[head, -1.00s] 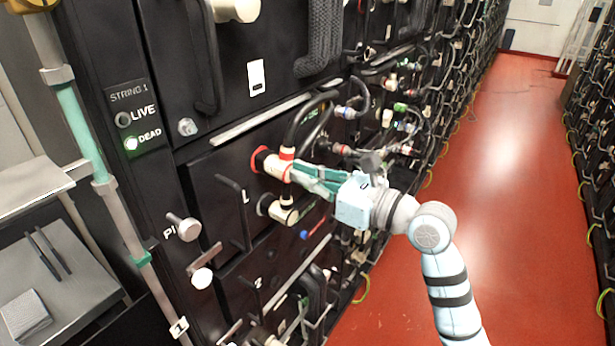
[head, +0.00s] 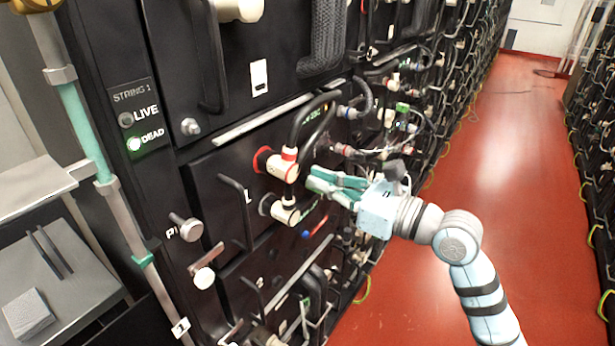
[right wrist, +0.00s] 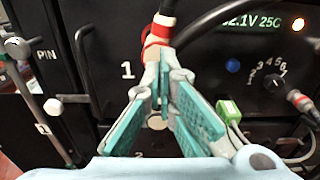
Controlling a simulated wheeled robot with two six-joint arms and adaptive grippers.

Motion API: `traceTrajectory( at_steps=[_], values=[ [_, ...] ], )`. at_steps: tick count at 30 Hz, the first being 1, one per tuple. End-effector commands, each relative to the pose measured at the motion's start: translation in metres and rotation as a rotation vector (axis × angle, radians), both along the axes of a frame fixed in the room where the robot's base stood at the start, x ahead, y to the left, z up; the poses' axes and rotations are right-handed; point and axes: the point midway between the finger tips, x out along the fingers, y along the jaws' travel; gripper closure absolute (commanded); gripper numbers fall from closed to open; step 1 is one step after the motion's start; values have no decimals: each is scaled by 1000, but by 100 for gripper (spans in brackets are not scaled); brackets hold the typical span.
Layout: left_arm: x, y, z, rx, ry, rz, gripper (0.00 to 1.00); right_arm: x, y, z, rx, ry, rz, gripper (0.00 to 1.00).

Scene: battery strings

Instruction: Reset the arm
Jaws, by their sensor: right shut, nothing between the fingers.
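My right gripper (head: 312,182) is in front of the battery module marked 1, a little to the right of its cable plugs. Its teal fingers are shut and hold nothing; they also fill the middle of the right wrist view (right wrist: 163,82). A white plug with a red band (head: 284,165) sits in the module's upper socket with a black cable rising from it. A second white plug (head: 286,210) sits below it. In the right wrist view the red band (right wrist: 158,30) shows just beyond the fingertips. My left gripper is not in view.
The rack panel (head: 133,115) reads STRING 1, with the green DEAD lamp lit. Cables and handles stick out along the rack. A grey shelf (head: 80,280) with a block is at lower left. The red aisle floor (head: 480,190) is clear on the right.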

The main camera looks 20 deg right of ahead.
Motion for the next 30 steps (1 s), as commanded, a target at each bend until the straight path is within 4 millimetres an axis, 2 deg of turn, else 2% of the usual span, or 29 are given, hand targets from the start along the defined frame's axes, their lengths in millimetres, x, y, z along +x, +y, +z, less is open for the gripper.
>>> traceTrajectory(
  at_steps=[13,15,17,19,20,21,23,24,25,26,27,28,29,30],
  values=[
    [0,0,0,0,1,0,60,-4,-2,0,2,1,4,100],
    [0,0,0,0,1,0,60,-5,-2,7,29,-12,4,100],
    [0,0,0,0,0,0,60,-6,1,19,139,-10,41,100],
    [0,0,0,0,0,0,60,10,-13,25,401,76,78,100],
    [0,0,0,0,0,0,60,24,-27,21,569,142,79,100],
    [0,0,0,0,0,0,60,46,-53,2,822,250,52,100],
    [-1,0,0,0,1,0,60,72,-92,-42,1141,390,-28,100],
    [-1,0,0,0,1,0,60,83,-117,-79,1326,469,-99,100],
    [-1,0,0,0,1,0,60,89,-133,-109,1447,521,-159,100],
    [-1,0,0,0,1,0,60,91,-148,-140,1561,568,-222,100],
    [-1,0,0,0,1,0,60,91,-166,-182,1697,623,-313,100],
    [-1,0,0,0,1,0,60,87,-177,-215,1792,660,-383,100],
    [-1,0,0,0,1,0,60,81,-187,-247,1879,693,-457,100],
    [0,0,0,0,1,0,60,69,-198,-291,1987,733,-560,100]
  ],
)
